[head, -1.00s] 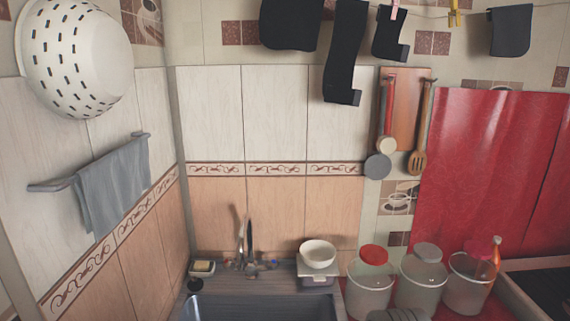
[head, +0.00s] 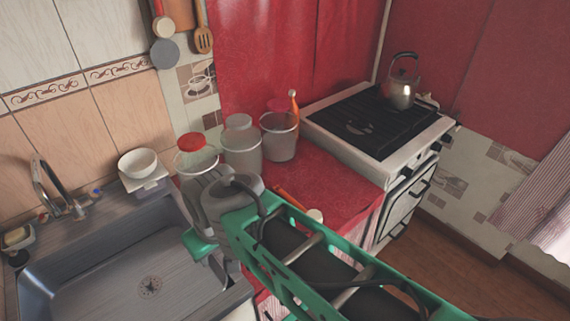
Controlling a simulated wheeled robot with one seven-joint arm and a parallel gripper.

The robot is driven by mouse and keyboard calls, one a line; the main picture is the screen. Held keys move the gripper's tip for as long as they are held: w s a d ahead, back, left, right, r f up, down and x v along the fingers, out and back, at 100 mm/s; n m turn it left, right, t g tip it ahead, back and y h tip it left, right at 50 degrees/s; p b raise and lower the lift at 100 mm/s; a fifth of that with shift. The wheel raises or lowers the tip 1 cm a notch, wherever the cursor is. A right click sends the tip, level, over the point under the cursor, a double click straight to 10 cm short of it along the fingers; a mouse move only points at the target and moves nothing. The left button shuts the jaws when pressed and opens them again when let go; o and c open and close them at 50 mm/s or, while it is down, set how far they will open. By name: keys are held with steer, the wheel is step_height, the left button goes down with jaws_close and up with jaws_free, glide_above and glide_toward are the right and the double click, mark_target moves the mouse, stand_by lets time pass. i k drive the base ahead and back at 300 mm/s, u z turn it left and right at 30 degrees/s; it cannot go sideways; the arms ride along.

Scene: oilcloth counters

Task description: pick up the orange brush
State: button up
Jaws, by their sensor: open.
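An orange handle (head: 292,200) with a pale round end lies on the red counter, just behind my arm; it may be the orange brush, but it is partly covered. Another orange stick (head: 295,106) with a pale tip stands in the right-hand clear container by the stove. My gripper (head: 208,256) is at the grey and green end of my arm, above the right side of the sink. It is open, and nothing shows in it. It is left of the orange handle and apart from it; its fingertips are hard to make out.
A grey sink (head: 110,275) is at the left, with a tap (head: 48,180) and a white bowl (head: 137,163). Clear containers (head: 240,147) line the red counter (head: 335,185). A stove (head: 370,125) with a kettle (head: 402,88) is at the right.

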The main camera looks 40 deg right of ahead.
mark_target(316, 215)
steer(key=u, duration=0.05)
steer(key=k, duration=0.5)
steer(key=u, duration=3.35)
steer(key=k, duration=1.2)
steer(key=z, duration=0.85)
